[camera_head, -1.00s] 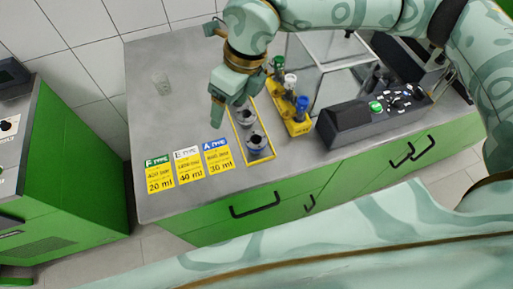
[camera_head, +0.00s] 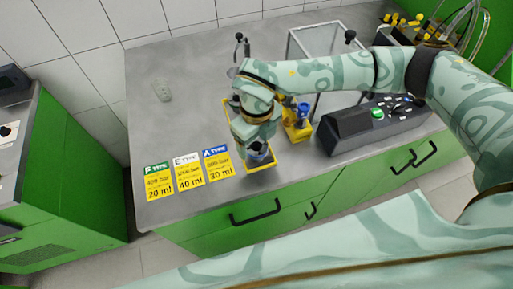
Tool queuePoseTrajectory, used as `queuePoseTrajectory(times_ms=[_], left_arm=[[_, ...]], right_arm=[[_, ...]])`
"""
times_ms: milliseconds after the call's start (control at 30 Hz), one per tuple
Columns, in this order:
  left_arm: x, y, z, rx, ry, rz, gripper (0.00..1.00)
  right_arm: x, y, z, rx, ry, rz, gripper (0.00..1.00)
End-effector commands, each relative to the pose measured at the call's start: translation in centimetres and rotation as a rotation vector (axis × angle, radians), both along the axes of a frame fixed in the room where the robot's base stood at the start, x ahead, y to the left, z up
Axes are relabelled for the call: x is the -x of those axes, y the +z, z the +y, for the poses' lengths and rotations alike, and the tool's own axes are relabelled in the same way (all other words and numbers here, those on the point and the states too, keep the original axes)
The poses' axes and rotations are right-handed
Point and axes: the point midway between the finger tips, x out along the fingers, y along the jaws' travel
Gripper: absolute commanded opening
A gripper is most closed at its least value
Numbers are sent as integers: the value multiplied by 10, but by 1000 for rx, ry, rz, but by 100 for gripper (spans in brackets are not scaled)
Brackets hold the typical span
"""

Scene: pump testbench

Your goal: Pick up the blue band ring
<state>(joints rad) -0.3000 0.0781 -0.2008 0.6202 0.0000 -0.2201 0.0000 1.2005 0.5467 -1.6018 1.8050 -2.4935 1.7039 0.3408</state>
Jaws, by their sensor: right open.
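The yellow-edged tray (camera_head: 262,168) is on the grey bench. At its front stands a grey part with a bluish band (camera_head: 260,154), partly hidden by my right gripper. A blue-topped piece (camera_head: 303,109) stands in the yellow rack (camera_head: 301,133) just right of my right gripper. I cannot tell which of these two is the blue band ring. My right gripper (camera_head: 252,148) points down over the front of the tray, open. Its fingertips are close to the grey part; contact cannot be told. My arm hides the rest of the rack. My left gripper is out of view.
Three labelled cards, green (camera_head: 158,182), white (camera_head: 188,172) and blue (camera_head: 218,164), lie left of the tray. A black control box (camera_head: 350,136) and a clear case (camera_head: 318,42) stand to the right. A small clear cup (camera_head: 161,90) stands back left, with free bench around it.

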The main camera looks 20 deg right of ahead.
Motion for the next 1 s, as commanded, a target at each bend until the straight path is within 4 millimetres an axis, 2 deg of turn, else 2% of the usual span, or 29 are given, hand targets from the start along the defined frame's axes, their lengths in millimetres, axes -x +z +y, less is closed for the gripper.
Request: queuePoseTrajectory(times_ms=[100, 200, 467, 500, 600, 700, 1000], left_arm=[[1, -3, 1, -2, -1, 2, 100], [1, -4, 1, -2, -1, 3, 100], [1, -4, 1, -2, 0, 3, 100], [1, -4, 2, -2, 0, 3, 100], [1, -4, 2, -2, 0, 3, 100], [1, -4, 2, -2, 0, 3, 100], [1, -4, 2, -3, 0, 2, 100]], right_arm=[[-3, -22, -1, 1, -2, 3, 74], [-3, -35, 0, 1, -1, 2, 74], [-3, -40, 0, 1, 0, 0, 74], [-3, -40, 0, 1, 0, 0, 71], [-3, -39, 0, 1, 0, 0, 44], [-3, -39, 0, 1, 0, 0, 21], [-3, -37, 0, 0, 0, -2, 21]])
